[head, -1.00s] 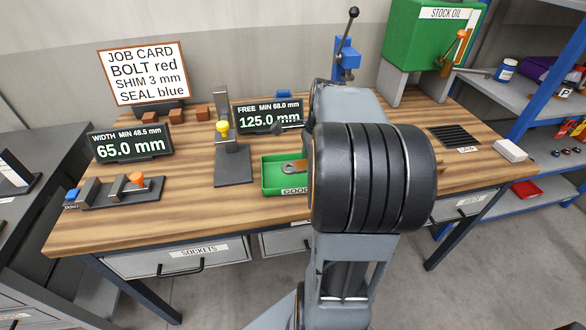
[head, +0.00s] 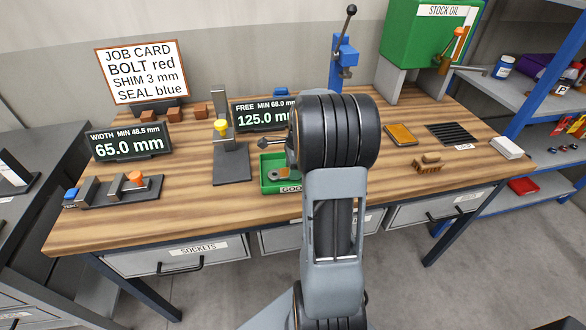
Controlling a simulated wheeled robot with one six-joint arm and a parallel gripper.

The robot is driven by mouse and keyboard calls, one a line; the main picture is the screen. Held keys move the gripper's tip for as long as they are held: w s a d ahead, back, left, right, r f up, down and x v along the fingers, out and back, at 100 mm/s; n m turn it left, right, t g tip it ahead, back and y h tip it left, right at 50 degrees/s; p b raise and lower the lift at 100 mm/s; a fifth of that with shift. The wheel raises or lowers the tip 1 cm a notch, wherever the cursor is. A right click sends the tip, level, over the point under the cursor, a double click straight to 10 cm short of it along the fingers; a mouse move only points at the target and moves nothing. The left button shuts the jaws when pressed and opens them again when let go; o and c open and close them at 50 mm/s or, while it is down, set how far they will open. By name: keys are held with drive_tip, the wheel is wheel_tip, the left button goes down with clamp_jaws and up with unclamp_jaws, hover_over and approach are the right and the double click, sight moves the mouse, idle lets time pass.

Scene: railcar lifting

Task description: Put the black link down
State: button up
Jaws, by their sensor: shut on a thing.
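A dark piece that looks like the black link (head: 265,142) sticks out to the left from behind my arm, above the back of the green tray. My gripper (head: 289,146) is mostly hidden behind my arm's large black joint; it is shut on this link. The fingertips cannot be made out clearly. The green tray (head: 265,186), labelled GOOD, stands on the wooden bench with its right part hidden by my arm. A grey link with a hole (head: 279,174) lies in it.
Left of the tray stands a gauge with a yellow knob (head: 221,126). Further left is a width gauge with an orange knob (head: 134,178). Displays (head: 129,142) and a job card (head: 143,72) stand behind. A brush (head: 428,162) and a black slotted mat (head: 449,134) lie right.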

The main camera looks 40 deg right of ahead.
drive_tip(key=shift+f, duration=0.25)
drive_tip(key=o, duration=1.2)
drive_tip(key=shift+o, duration=0.2)
drive_tip(key=shift+r, duration=0.1)
wheel_tip(320, 180, up, 12)
drive_tip(key=d, duration=0.1)
drive_tip(key=s+a+f+n+t, duration=0.1)
drive_tip(key=s+a+n, duration=0.5)
drive_tip(key=a+n, duration=0.5)
drive_tip(key=s+a+f+n+t+h, duration=0.1)
drive_tip(key=s+a+n, duration=0.5)
drive_tip(key=a+n, duration=0.5)
drive_tip(key=shift+s+f+n+t+h, duration=0.15)
drive_tip(key=shift+f+n+t+h, duration=0.2)
drive_tip(key=shift+n, duration=0.35)
